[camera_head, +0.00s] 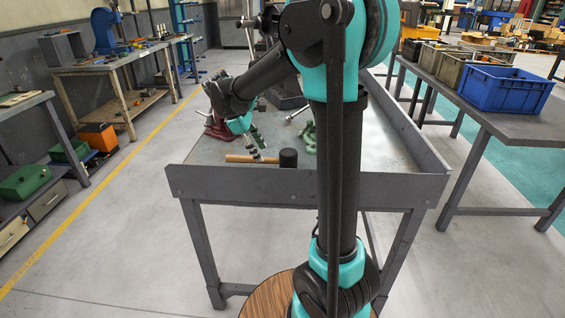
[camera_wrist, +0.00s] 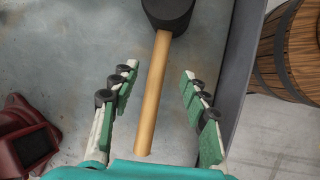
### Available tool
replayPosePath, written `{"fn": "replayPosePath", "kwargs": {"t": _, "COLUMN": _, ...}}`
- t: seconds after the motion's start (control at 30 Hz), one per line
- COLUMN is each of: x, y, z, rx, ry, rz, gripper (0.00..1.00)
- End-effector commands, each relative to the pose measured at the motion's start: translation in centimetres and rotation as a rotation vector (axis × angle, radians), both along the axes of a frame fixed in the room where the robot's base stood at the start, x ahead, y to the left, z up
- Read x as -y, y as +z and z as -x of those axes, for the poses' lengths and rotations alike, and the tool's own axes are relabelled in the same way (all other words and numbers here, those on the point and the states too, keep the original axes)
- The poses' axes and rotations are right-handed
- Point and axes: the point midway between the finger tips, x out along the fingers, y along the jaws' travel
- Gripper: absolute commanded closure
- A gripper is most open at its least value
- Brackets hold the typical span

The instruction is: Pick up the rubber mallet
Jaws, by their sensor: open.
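The rubber mallet lies flat on the grey metal bench. Its black head (camera_head: 288,158) and wooden handle (camera_head: 240,158) show in the head view, near the bench's front edge. In the wrist view the black head (camera_wrist: 168,12) is at the top, partly cut off, and the pale handle (camera_wrist: 153,92) runs down between my fingers. My gripper (camera_wrist: 158,72) is open, with one finger on each side of the handle and apart from it. In the head view my gripper (camera_head: 260,148) is just above the handle. The handle's near end reaches close to my palm.
The bench (camera_head: 225,180) has a raised rim along its front and right sides. A dark red vise-like object (camera_wrist: 28,145) lies left of my gripper. A green object (camera_head: 309,137) and a metal tool (camera_head: 297,113) lie farther back. A wooden barrel (camera_wrist: 292,50) stands beyond the rim.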

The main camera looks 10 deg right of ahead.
Motion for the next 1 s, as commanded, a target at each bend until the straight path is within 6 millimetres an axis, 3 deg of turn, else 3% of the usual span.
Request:
{"fn": "replayPosePath", "kwargs": {"t": 0.27, "x": 0.9, "y": -1.7, "z": -0.1, "rx": 0.000, "ry": -0.001, "rz": 0.000, "gripper": 0.54}}
{"fn": "replayPosePath", "kwargs": {"t": 0.6, "x": 3.0, "y": -5.4, "z": -0.3, "rx": 0.000, "ry": -0.001, "rz": 0.001, "gripper": 0.54}}
{"fn": "replayPosePath", "kwargs": {"t": 0.87, "x": 3.0, "y": -5.6, "z": -0.3, "rx": 0.000, "ry": 0.000, "rz": 0.001, "gripper": 0.54}}
{"fn": "replayPosePath", "kwargs": {"t": 1.0, "x": 3.0, "y": -5.6, "z": -0.3, "rx": 0.000, "ry": 0.000, "rz": 0.001, "gripper": 0.70}}
